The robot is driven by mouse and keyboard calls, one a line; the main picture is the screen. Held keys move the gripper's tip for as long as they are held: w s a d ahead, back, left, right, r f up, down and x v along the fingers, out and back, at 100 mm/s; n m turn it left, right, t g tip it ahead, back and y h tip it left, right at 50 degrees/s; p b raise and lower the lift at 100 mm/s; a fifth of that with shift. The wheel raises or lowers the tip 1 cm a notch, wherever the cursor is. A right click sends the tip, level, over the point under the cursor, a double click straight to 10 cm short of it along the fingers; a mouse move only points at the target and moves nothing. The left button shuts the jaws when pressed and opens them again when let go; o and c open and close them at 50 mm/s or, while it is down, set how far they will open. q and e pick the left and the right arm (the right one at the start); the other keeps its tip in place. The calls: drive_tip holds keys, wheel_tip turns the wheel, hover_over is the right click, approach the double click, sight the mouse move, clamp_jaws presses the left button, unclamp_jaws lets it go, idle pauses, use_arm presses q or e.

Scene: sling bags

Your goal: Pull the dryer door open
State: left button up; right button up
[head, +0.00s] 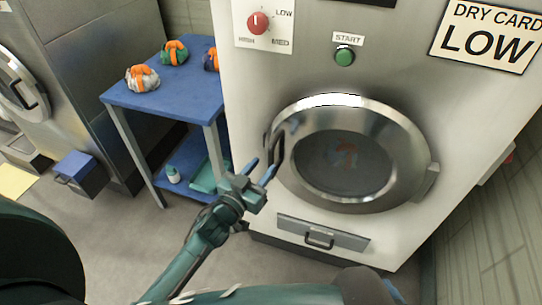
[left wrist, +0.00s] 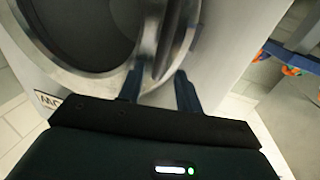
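The dryer door (head: 400,140) is a round steel ring with a dark glass window and looks closed on the dryer front (head: 300,75). A red and blue item shows behind the glass. The dark door handle (head: 277,150) stands out from the ring's left side. My left gripper (head: 262,170) is open just below and in front of the handle. In the left wrist view the handle (left wrist: 167,45) rises ahead, between the directions of the two spread fingers (left wrist: 160,90). I cannot tell whether they touch it. My right gripper is not in view.
A blue table (head: 165,95) with several sling bags stands left of the dryer. Its lower shelf holds a bottle (head: 173,174) and a teal tray (head: 208,178). A drawer with a handle (head: 320,238) lies below the door. Open floor (head: 110,230) is at the left front.

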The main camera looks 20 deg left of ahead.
sight(269, 159)
use_arm(q)
drive_tip(key=x, duration=0.5)
drive_tip(key=shift+w+d, duration=0.1)
drive_tip(key=shift+w, duration=0.1)
drive_tip(key=shift+c, duration=0.4)
clamp_jaws()
